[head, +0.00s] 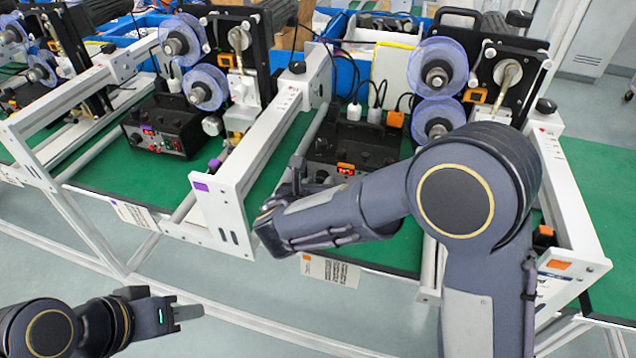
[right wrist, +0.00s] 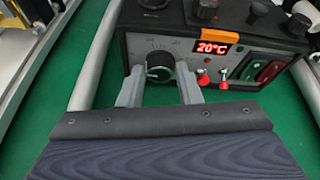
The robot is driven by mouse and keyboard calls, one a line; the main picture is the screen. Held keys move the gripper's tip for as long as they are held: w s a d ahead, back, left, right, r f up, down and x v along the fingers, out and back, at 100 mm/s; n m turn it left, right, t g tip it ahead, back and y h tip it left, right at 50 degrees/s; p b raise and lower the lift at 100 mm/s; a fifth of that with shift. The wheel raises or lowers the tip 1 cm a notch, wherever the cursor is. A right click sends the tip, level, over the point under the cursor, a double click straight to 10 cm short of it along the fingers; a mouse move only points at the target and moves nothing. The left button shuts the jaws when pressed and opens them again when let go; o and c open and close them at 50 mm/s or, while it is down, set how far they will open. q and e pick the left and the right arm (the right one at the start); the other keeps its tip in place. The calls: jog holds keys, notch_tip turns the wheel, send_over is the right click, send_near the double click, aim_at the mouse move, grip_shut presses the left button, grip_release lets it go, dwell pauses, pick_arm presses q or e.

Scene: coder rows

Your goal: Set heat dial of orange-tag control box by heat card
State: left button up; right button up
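The control box with the orange tag (head: 345,166) stands on the green bench, partly hidden by my right arm. In the right wrist view its round black heat dial (right wrist: 160,66) has a scale around it, and the lit display (right wrist: 212,48) reads 20°C. My right gripper (right wrist: 161,84) is open, one finger on each side of the dial; I cannot tell whether they touch it. The heat card (head: 331,270) hangs at the bench's front edge with an orange mark; its print is too small to read. My left gripper (head: 188,312) is empty, low at the left, away from the bench.
A similar control box (head: 160,130) stands in the bay to the left, with a purple mark (head: 200,187) on the frame. White frame rails (head: 262,150) flank the bays. Blue film reels (head: 437,68) stand behind. Red knobs and switches (right wrist: 265,71) sit right of the dial.

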jog(key=c, duration=0.6)
jog(key=shift+o, duration=0.2)
jog(key=shift+f+b, duration=0.15)
jog(key=shift+b, duration=0.55)
jog(key=m+y+b, duration=0.1)
jog(key=m+b, duration=0.1)
jog(key=b, duration=0.3)
jog(key=m+t+y+b, duration=0.1)
jog(key=m+b, duration=0.1)
jog(key=b, duration=0.3)
jog(key=shift+s+d+f+y, duration=0.1)
jog(key=shift+d+f+y, duration=0.1)
jog(key=shift+y, duration=0.1)
jog(key=shift+r+m+b, duration=0.25)
jog(key=shift+m+b, duration=0.15)
jog(key=shift+b, duration=0.4)
jog(key=o, duration=1)
jog(key=shift+r, duration=0.1)
jog(key=p+v, duration=0.1)
jog(key=v, duration=0.6)
jog(key=shift+s, duration=0.45)
